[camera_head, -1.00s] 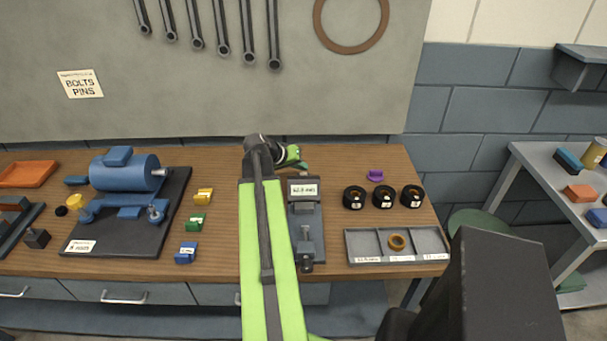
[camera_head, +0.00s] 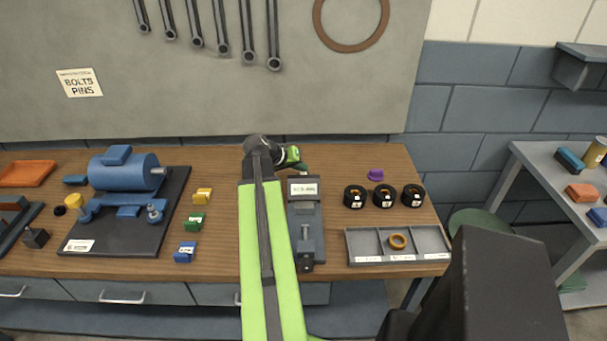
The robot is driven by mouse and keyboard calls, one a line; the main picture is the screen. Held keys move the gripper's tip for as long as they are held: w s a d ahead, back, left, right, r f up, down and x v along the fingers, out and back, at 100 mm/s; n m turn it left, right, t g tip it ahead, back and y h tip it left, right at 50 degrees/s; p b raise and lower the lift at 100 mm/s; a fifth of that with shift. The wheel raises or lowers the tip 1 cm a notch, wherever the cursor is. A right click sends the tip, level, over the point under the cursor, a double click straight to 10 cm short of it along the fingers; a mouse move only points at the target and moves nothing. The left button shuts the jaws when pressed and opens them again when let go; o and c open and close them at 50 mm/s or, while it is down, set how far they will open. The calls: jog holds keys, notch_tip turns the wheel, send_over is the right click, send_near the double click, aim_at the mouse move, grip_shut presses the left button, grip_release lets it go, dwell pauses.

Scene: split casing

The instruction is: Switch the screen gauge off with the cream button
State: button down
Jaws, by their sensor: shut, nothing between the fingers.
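The screen gauge (camera_head: 306,222) is a grey device on the bench with a small lit display (camera_head: 303,189) at its far end. The display shows dark characters, too small to read surely. My gripper (camera_head: 297,163) is shut and empty just behind the display, at the gauge's far end. My green arm reaches along the gauge's left side. I cannot make out the cream button; it may be hidden by my gripper or arm.
Right of the gauge are several black rings (camera_head: 383,196), a purple piece (camera_head: 376,175) and a grey divided tray (camera_head: 420,241) holding a brass ring (camera_head: 397,241).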

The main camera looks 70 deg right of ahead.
jog(key=shift+f+b, duration=0.4)
dwell(0.3)
jog(key=shift+r, duration=0.1)
jog(key=shift+r+p, duration=0.8)
jog(key=shift+p, duration=0.1)
notch_tip(320, 180, up, 6)
jog(key=p, duration=0.6)
